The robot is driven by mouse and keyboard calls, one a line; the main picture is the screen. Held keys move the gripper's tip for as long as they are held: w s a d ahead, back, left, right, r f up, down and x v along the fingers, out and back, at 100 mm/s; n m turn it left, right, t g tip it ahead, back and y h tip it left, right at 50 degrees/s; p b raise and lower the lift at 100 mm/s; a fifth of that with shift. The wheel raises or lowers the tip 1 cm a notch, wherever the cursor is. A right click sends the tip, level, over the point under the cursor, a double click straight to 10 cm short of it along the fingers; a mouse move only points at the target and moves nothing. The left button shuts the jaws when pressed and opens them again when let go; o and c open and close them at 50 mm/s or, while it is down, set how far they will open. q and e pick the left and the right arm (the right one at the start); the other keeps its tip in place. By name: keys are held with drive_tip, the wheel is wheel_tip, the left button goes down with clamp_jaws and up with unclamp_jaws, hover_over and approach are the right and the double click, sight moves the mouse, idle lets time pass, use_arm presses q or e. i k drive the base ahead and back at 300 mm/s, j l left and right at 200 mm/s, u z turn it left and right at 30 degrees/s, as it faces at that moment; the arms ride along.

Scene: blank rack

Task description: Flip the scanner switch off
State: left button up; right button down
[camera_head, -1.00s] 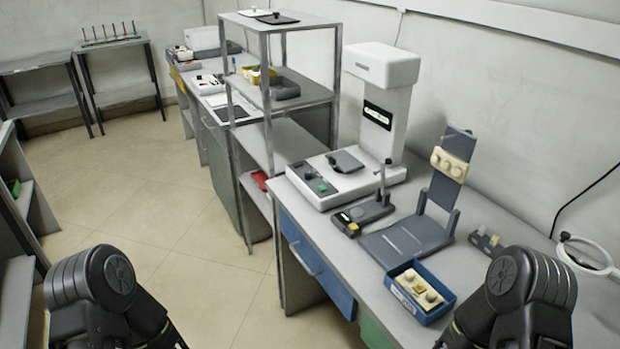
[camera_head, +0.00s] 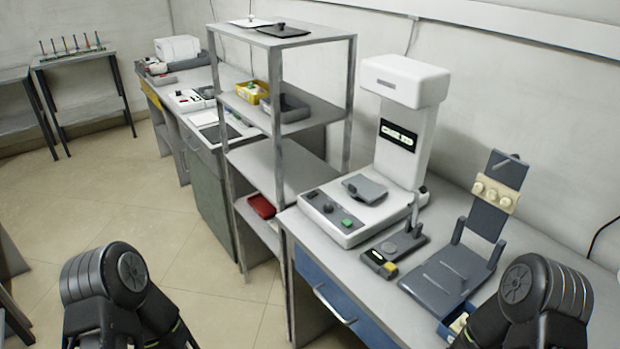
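A white machine with an overhanging head (camera_head: 406,80), an upright column and a flat base (camera_head: 345,215) stands on the grey bench; it looks like the scanner. A grey plate (camera_head: 365,188) lies on the base. Both my arms show at the bottom left and bottom right, well short of the scanner, but neither gripper is in view.
A small grey stand with a yellow button (camera_head: 389,267) and a tilted grey fixture (camera_head: 495,195) stand right of the scanner. A blue tray (camera_head: 446,327) is partly hidden by my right arm. A metal shelf rack (camera_head: 277,110) stands left. The floor (camera_head: 160,225) at left is open.

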sight(312, 195)
drive_tip(key=i+j+z, duration=0.1)
drive_tip(key=j, duration=0.25)
drive_tip(key=i+j+z, duration=0.1)
drive_tip(key=i+j, duration=0.15)
drive_tip(key=u, duration=1.55)
drive_tip(key=l, duration=0.65)
